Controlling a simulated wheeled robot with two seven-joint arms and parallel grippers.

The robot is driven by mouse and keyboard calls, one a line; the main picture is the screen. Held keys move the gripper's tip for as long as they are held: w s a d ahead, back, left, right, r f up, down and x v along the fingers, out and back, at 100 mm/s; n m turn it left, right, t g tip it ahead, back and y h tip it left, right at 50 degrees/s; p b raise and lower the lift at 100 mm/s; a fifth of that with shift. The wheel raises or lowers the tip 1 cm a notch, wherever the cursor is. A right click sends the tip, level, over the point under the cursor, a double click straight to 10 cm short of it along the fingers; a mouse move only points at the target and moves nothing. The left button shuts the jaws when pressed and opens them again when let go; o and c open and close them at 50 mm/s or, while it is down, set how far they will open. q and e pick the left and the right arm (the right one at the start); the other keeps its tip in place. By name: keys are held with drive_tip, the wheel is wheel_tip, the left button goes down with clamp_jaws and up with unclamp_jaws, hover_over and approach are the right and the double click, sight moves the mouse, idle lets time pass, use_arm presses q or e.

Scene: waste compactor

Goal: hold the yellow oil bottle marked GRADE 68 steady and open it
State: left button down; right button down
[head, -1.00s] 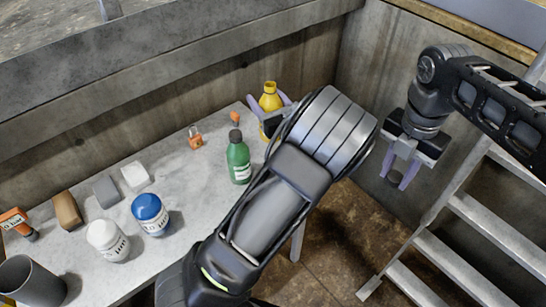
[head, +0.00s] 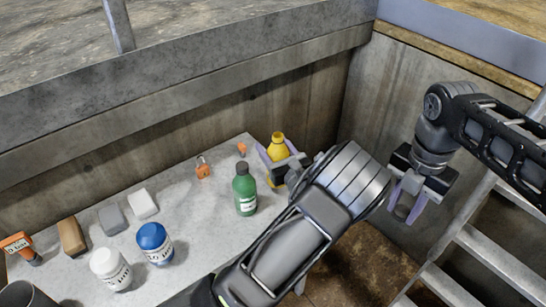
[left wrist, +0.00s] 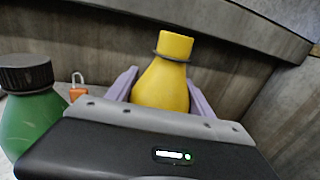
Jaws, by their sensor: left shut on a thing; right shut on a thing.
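The yellow oil bottle (head: 277,147) is at the table's far right corner. My left gripper (head: 278,158) is shut around its body, and the bottle looks upright. In the left wrist view the yellow bottle (left wrist: 162,85) stands between the two purple fingers (left wrist: 160,95). Its narrow top is yellow with a dark ring below, and no dark cap shows on it. The marking and base are hidden. My right gripper (head: 404,206) is to the right, apart from the bottle, shut on a small dark round thing (head: 402,212) that looks like a cap.
A green bottle (head: 244,190) with a black cap stands left of the yellow one. An orange padlock (head: 203,168), white jar (head: 110,268) and blue-lidded jar (head: 154,243) are on the grey table (head: 185,205). A concrete wall rises behind; a ladder (head: 480,245) stands right.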

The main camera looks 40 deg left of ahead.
use_arm(q)
drive_tip(key=shift+f, duration=1.95)
use_arm(e)
drive_tip(key=shift+r, duration=0.2)
use_arm(q)
drive_tip(key=shift+f, duration=0.1)
drive_tip(key=shift+f, duration=0.15)
use_arm(e)
drive_tip(key=shift+f, duration=0.15)
use_arm(q)
drive_tip(key=shift+c, duration=2)
unclamp_jaws()
drive_tip(key=shift+d, duration=0.1)
drive_tip(key=shift+s+d, duration=0.25)
drive_tip(key=shift+d, duration=0.1)
drive_tip(key=b+v, duration=0.2)
drive_tip(key=v, duration=0.9)
use_arm(e)
wheel_tip(320, 180, down, 2)
drive_tip(key=shift+f, duration=0.25)
